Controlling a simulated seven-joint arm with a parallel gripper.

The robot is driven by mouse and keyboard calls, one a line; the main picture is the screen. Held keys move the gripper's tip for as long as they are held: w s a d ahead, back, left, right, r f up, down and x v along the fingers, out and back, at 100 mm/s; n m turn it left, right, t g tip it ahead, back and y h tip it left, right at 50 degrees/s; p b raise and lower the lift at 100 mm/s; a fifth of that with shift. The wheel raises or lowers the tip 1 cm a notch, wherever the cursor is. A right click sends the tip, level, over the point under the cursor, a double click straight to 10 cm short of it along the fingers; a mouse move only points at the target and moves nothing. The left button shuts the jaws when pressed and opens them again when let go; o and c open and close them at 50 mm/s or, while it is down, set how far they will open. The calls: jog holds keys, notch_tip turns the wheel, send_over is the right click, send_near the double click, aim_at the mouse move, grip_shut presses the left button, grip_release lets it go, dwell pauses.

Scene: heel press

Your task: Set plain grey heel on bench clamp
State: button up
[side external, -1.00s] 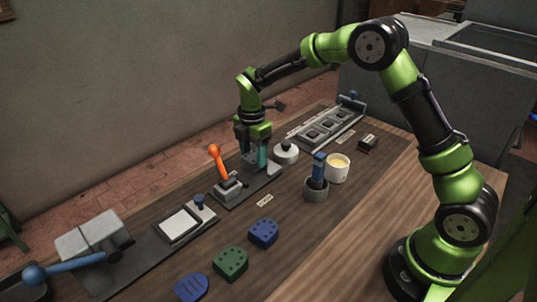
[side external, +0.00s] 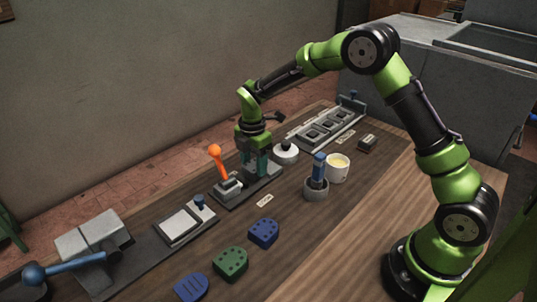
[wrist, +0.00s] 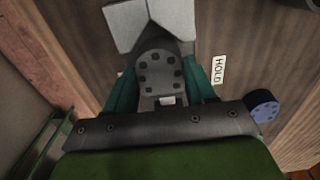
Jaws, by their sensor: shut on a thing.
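My gripper (side external: 254,168) points down over the right end of the bench clamp's dark base plate. Its two teal fingers (wrist: 161,100) are shut on a grey heel (wrist: 158,72), rounded at its far end and marked with several dark dots. The fingers largely hide the heel in the side view. The bench clamp (side external: 228,188) has a grey block and a raised orange lever. Its pale angled jaw parts (wrist: 135,22) show just beyond the heel in the wrist view. I cannot tell whether the heel rests on the plate or hangs slightly above it.
A blue heel (side external: 263,233), a green heel (side external: 231,263) and a grooved blue piece (side external: 191,287) lie in front. A brush pot (side external: 316,189), a white cup (side external: 337,168) and a round white pot (side external: 286,153) stand to the right. A HOLD label (wrist: 218,70) lies beside the clamp.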

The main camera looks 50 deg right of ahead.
jog(key=shift+f, duration=0.55)
dwell(0.4)
jog(key=o, duration=1.4)
notch_tip(320, 180, up, 17)
jog(key=shift+f, duration=0.1)
